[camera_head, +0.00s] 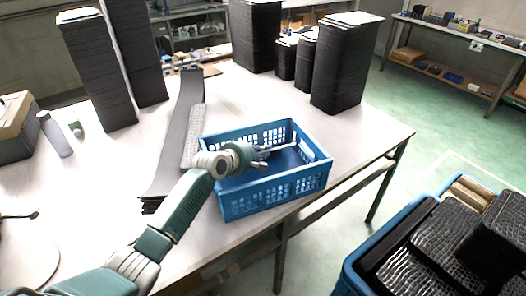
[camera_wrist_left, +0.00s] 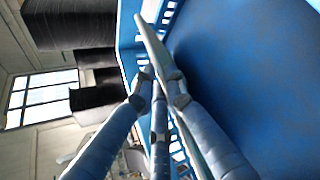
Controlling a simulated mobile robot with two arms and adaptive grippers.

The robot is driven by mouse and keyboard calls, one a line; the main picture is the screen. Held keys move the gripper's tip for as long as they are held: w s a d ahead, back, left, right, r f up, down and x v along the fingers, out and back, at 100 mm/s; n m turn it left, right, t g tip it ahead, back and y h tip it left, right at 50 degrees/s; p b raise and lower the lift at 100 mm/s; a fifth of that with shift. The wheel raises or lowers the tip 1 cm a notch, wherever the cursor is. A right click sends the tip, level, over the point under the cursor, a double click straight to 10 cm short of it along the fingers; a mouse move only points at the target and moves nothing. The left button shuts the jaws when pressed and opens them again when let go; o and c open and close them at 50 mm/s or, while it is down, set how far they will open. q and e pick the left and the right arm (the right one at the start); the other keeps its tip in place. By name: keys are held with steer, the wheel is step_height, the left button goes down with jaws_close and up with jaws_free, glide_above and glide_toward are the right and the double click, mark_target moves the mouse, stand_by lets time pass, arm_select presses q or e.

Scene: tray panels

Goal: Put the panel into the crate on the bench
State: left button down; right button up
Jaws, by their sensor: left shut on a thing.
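The blue crate (camera_head: 283,192) with openwork walls stands on the white bench (camera_head: 365,140) near its front edge. My left gripper (camera_head: 264,156) reaches in from the left, over the crate's left part, at about rim height. In the left wrist view the gripper (camera_wrist_left: 160,92) is shut on a thin, pale panel (camera_wrist_left: 153,42), seen nearly edge-on between the fingers. The crate's blue floor (camera_wrist_left: 245,60) lies to its right there, and a crate wall to its left. In the head view the panel shows only as a thin light strip; I cannot tell whether it touches the crate.
Tall dark stacks (camera_head: 345,68) stand along the back of the bench and at its back left. A long dark strip (camera_head: 178,125) lies left of the crate. A blue bin (camera_head: 352,280) of dark, textured pieces is at the lower right. The bench is clear right of the crate.

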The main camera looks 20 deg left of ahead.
arm_select(q)
steer(key=c, duration=1.7)
jaws_free()
steer(key=shift+s, duration=0.1)
steer(key=v, duration=1.1)
steer(key=shift+s+a+r, duration=0.1)
steer(key=shift+s+r, duration=0.1)
steer(key=shift+s, duration=0.15)
arm_select(e)
steer(key=shift+d, duration=0.1)
